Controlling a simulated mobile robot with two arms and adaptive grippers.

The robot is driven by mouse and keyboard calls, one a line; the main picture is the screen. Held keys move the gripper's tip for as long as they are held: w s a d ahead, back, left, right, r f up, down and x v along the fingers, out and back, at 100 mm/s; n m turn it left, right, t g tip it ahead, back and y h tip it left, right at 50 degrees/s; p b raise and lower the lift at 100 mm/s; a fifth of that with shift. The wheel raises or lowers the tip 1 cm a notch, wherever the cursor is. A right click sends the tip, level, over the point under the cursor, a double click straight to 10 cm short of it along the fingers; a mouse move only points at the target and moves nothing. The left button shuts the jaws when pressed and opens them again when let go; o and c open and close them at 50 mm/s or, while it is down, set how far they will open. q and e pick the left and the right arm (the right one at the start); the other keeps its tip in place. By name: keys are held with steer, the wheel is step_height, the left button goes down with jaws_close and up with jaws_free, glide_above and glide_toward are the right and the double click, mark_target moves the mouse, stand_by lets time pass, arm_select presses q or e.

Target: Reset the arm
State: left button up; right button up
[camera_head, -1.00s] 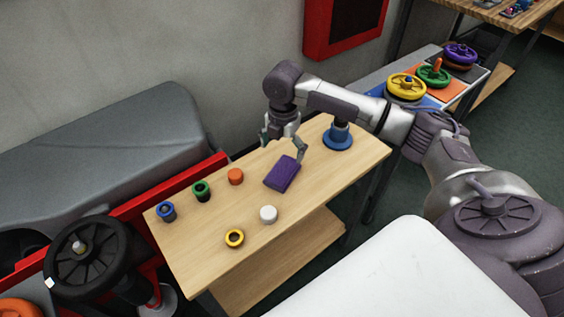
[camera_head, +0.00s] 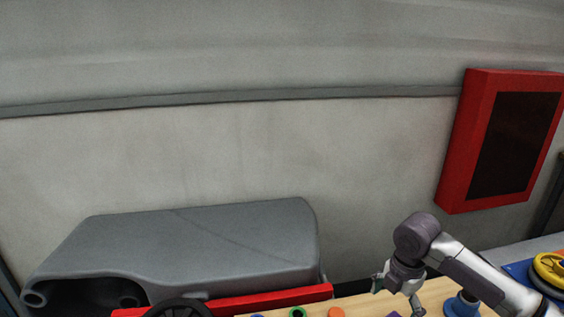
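My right arm comes in from the lower right, and its gripper (camera_head: 396,288) hangs over the wooden table (camera_head: 365,305) at the bottom of the view. Its fingers are spread apart, with nothing seen between them. A purple block edge (camera_head: 393,314) shows just below the gripper at the picture's bottom. My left gripper is not in view.
A grey tank (camera_head: 200,245) and a red frame (camera_head: 270,300) stand left of the table. A blue stand (camera_head: 461,305), a green ring (camera_head: 298,312) and an orange piece (camera_head: 336,312) show on the table. A yellow wheel (camera_head: 551,268) is at right. A red cabinet (camera_head: 455,140) hangs on the wall.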

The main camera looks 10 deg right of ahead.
steer(key=s+a+f+m, duration=0.1)
steer(key=s+a+f, duration=0.1)
steer(key=a, duration=0.2)
steer(key=s+a+f+m+y, duration=0.1)
steer(key=s+a+f, duration=0.1)
steer(key=a+f, duration=0.1)
steer(key=s+a+f+m, duration=0.1)
steer(key=s+a+f, duration=0.2)
steer(key=a, duration=0.1)
steer(key=shift+s+a+f+t, duration=0.1)
steer(key=shift+a+f+t, duration=0.2)
steer(key=shift+t, duration=0.1)
steer(key=s+a+m, duration=0.1)
steer(key=s+a+f+m, duration=0.1)
steer(key=s+m, duration=0.1)
steer(key=s+a+m+t+y, duration=0.1)
steer(key=s+a+m, duration=0.1)
steer(key=shift+s+f, duration=0.25)
steer(key=shift+f, duration=0.15)
steer(key=s+d+m+t+h, duration=0.15)
steer(key=s+d+m, duration=0.35)
steer(key=s+m, duration=0.75)
step_height(320, 180, down, 28)
steer(key=s+g, duration=0.2)
steer(key=s, duration=0.1)
steer(key=s+d+f, duration=0.3)
steer(key=s+f, duration=1.1)
steer(key=s, duration=0.1)
steer(key=shift+d+g+h, duration=0.35)
